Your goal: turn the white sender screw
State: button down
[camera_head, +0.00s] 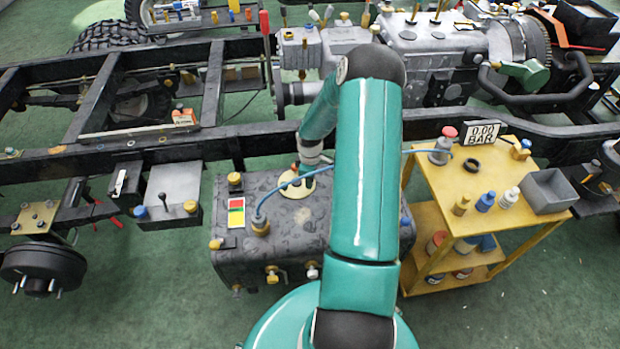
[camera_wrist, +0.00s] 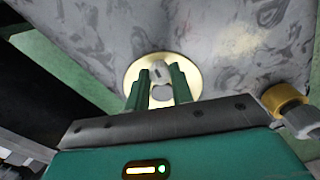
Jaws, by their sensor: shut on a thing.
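The white sender screw (camera_wrist: 159,71) stands on a round brass plate (camera_wrist: 192,71) in the wrist view. My gripper (camera_wrist: 161,78) has its two green fingers on either side of the screw and is shut on it. In the head view the brass plate (camera_head: 290,191) lies on top of the dark mottled tank (camera_head: 330,235), and my gripper (camera_head: 305,173) reaches down onto it. There the screw is hidden by the gripper, and my arm covers part of the tank. How far the screw is turned cannot be told.
A brass fitting (camera_head: 260,226) with a blue hose rises from the tank near a coloured label (camera_head: 236,212). Another brass fitting (camera_wrist: 284,99) shows close right in the wrist view. The chassis rail (camera_head: 100,160) runs behind. A yellow cart (camera_head: 440,192) with bottles stands right.

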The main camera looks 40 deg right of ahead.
jog(key=shift+n, duration=0.4)
jog(key=c, duration=1.2)
grip_release()
jog(key=shift+r, duration=0.1)
notch_tip(320, 180, up, 14)
jog(key=shift+f, duration=0.2)
